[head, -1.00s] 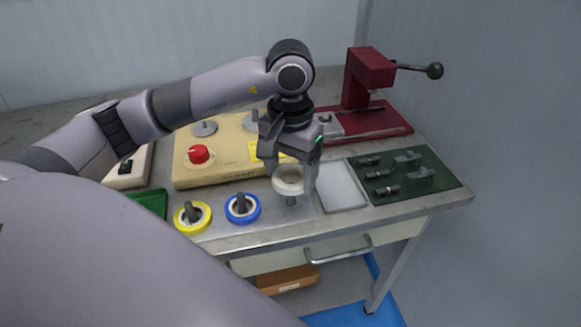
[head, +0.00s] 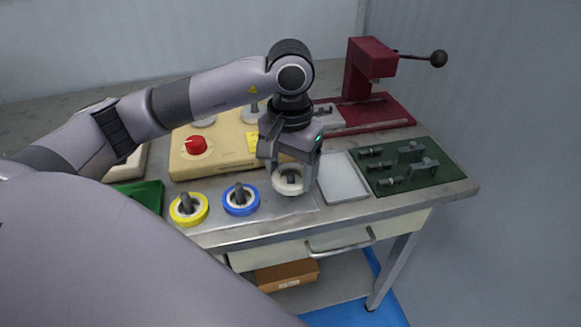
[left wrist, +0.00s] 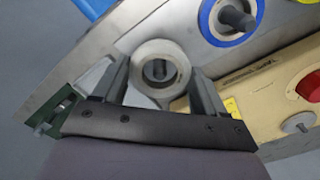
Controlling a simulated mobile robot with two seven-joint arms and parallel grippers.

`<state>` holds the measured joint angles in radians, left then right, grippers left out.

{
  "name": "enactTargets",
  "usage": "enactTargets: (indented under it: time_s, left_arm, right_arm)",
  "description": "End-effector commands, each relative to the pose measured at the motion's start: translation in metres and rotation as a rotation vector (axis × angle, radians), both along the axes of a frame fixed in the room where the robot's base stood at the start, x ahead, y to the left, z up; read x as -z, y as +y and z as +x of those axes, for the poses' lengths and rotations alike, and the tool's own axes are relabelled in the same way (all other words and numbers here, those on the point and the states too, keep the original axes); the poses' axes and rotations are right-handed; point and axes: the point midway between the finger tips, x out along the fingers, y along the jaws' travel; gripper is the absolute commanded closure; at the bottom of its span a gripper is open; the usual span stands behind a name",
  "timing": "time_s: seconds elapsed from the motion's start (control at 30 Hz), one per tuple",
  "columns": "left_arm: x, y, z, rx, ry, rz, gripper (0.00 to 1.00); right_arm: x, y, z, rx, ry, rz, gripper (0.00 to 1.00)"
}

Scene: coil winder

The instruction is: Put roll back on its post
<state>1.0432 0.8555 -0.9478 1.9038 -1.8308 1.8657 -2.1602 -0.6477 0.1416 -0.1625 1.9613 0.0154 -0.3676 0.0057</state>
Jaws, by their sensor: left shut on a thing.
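The white roll (head: 288,182) is between the fingers of my left gripper (head: 291,178), which is shut on it. In the head view the dark post (head: 291,177) shows inside the roll's hole. In the left wrist view the roll (left wrist: 160,72) lies between the two fingers (left wrist: 160,85), with the post (left wrist: 158,70) showing in its hole. The roll is around the post; whether it rests on the plate is hard to tell. A yellow roll (head: 176,212) and a blue roll (head: 228,205) sit around their own posts to the left. My right gripper is not in view.
A beige machine (head: 185,168) with a red knob (head: 196,145) stands behind. To the right are a pale tray (head: 344,178), a green mat (head: 410,183) with metal parts, and a red lever press (head: 371,62). A green bin (head: 150,193) is at left. A drawer is below the table's front edge.

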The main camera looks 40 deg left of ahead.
Motion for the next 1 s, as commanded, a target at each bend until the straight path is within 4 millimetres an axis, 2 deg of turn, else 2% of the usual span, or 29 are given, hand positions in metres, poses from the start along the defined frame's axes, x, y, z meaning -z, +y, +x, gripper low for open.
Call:
enactTargets:
  time_s: [1.0]
  left_arm:
    - [0.032, 0.0, 0.0, 0.0, 0.0, 0.0, 0.58]
  right_arm:
    - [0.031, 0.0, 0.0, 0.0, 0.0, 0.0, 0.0]
